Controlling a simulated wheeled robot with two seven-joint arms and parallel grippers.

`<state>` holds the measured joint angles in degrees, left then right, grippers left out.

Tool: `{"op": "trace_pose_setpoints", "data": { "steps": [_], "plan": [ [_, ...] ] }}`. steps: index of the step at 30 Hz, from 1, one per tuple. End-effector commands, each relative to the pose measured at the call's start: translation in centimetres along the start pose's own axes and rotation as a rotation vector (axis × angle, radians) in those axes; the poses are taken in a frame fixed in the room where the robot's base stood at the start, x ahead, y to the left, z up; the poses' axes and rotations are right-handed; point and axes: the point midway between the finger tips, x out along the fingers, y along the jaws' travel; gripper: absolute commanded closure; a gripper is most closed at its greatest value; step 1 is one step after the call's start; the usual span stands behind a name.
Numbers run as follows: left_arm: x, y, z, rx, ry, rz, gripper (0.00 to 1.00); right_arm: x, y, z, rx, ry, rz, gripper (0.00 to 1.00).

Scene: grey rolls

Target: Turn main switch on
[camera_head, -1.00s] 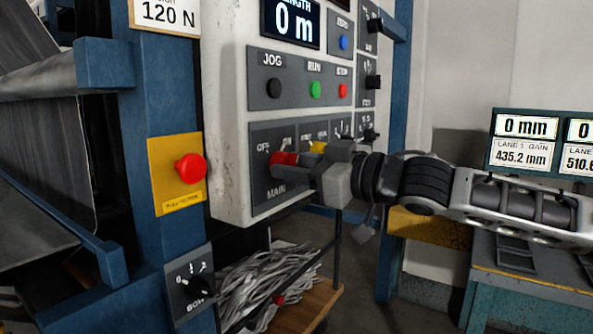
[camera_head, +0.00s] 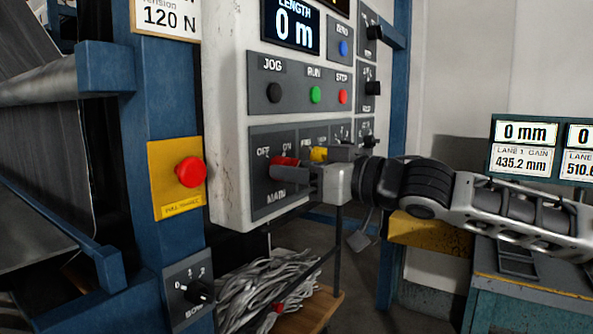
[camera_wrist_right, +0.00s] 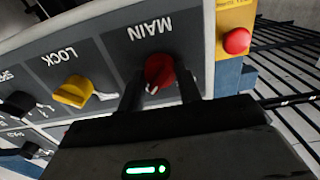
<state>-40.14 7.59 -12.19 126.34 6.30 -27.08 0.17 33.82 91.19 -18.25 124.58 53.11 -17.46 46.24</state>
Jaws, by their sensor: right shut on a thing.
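The main switch is a red knob (camera_head: 283,166) on the grey panel, above the MAIN label and below the OFF and ON labels. My right gripper (camera_head: 302,170) is at the knob and shut on it. In the right wrist view the red knob (camera_wrist_right: 160,72) sits between the two dark fingers (camera_wrist_right: 160,92), with MAIN upside down above it. A pale mark shows at the knob's lower left there, which is the ON side of the upside-down panel. The fingers partly hide the knob in the head view. My left gripper is not in view.
A yellow LOCK knob (camera_wrist_right: 73,91) is beside the main switch. JOG, RUN and STOP buttons (camera_head: 315,95) are above. A red mushroom button (camera_head: 190,171) on a yellow plate is to the left. A blue post (camera_head: 398,150) stands behind my right gripper.

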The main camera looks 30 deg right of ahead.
Motion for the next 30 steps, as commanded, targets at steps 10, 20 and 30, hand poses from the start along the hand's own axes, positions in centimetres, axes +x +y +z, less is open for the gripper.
{"op": "trace_pose_setpoints", "data": {
  "steps": [10,20,30],
  "plan": [
    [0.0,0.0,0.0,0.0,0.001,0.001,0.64,0.0,0.0,0.0,0.001,0.0,0.0,0.44],
    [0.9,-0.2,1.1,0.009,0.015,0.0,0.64,-1.5,0.1,0.5,-0.009,-0.001,0.003,0.44],
    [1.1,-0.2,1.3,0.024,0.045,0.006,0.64,-5.9,0.1,0.1,-0.007,-0.001,0.007,0.44]
  ]
}}
